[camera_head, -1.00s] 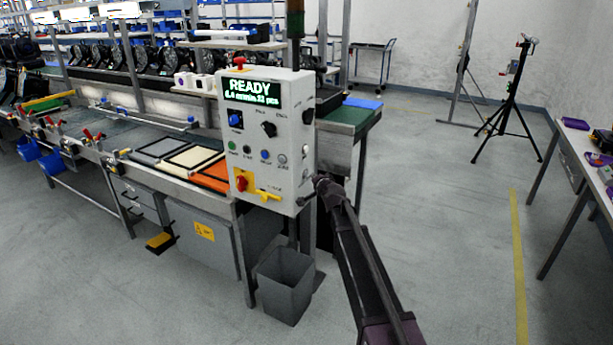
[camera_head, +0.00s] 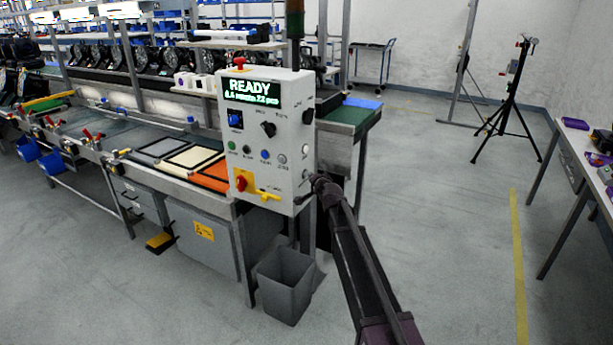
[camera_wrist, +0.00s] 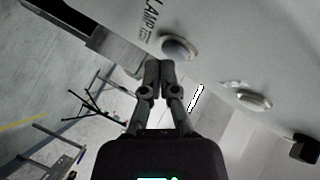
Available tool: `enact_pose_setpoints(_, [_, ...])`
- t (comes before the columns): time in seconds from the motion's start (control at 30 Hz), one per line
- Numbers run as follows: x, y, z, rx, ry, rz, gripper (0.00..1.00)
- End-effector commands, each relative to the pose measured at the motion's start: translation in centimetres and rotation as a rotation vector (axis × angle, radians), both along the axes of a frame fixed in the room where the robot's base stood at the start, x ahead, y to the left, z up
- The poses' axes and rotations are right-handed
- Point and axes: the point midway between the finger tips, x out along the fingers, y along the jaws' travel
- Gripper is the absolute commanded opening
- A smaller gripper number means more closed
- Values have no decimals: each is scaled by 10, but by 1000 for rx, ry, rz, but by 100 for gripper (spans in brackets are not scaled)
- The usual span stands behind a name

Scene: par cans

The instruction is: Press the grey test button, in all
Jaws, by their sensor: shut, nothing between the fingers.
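The white control box (camera_head: 297,188) shows READY on its screen. Its lower row holds a green, a black and a blue button, with the grey test button (camera_head: 282,159) at the right end. In the wrist view a pale round button (camera_wrist: 178,46) stands beside lettering that begins "LAMP T", partly cut off. My gripper (camera_wrist: 157,66) is shut and empty, its fingertips close below and left of that button. Whether they touch the panel I cannot tell. In the head view my gripper's end is at the box's lower right edge.
A second round button (camera_wrist: 253,100) and a dark knob (camera_wrist: 305,149) are further right in the wrist view. A red knob on a yellow plate (camera_head: 241,182) and a yellow lever (camera_head: 266,196) are low on the box. A grey bin (camera_head: 284,287) stands below.

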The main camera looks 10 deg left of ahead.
Motion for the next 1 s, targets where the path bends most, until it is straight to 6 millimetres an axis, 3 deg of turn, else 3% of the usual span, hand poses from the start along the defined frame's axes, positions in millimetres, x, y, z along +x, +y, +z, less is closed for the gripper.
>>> enact_pose_setpoints(1.0, [3, 9, 0, -1, 0, 1, 0])
